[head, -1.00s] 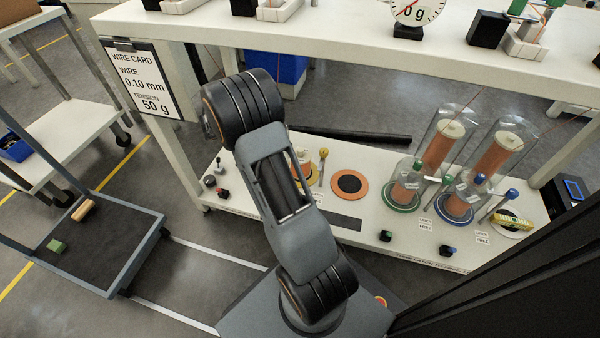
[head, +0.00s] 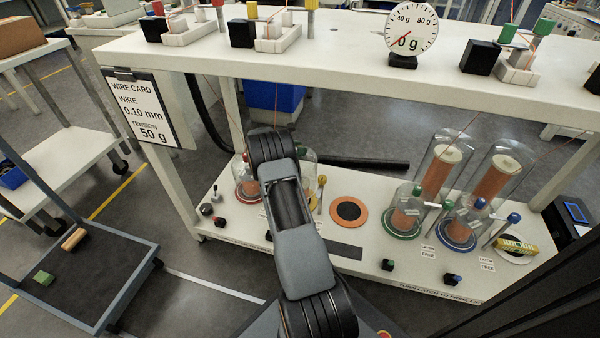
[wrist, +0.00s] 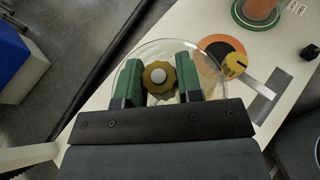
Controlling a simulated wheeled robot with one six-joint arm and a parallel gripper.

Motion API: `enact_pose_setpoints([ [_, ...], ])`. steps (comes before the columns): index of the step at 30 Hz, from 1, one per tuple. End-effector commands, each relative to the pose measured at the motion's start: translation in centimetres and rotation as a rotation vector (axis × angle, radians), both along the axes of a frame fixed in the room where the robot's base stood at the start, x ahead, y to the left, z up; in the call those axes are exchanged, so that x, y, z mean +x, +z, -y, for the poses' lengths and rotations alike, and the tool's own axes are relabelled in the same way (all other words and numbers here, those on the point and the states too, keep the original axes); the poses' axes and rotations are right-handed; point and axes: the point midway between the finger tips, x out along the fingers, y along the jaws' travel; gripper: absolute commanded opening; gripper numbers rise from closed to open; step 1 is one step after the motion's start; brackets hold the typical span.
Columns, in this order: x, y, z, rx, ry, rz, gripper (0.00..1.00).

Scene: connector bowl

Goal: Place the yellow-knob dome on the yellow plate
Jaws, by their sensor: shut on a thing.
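The yellow-knob dome is a clear glass cover with a scalloped yellow knob (wrist: 159,76). My gripper (wrist: 160,78) is shut on this knob, one green finger on each side. In the head view, my arm hides the gripper and most of the dome; only a strip of its glass (head: 307,160) shows to the right of the arm. The dome is over the lower shelf, beside the yellow-topped latch (head: 321,181). The yellow plate is not clearly seen; my arm, the gripper and the dome cover that area. I cannot tell whether the dome's rim touches anything.
An orange disc with a black centre (head: 349,211) lies bare to the right. Green-knob (head: 405,210) and blue-knob (head: 460,222) domes stand farther right, near tall clear cylinders. A red-based dome (head: 243,180) is just left of my arm. The upper shelf (head: 330,50) overhangs behind.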

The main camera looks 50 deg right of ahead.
Motion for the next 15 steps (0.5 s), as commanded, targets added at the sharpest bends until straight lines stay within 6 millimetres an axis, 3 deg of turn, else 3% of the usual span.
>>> enact_pose_setpoints([
  [1,0.0,-1.4,0.0,-0.001,0.000,-0.001,0.00],
  [6,0.0,-3.5,0.0,-0.001,0.001,0.001,0.00],
  [15,0.0,-4.8,0.0,-0.001,0.001,0.001,0.00],
])
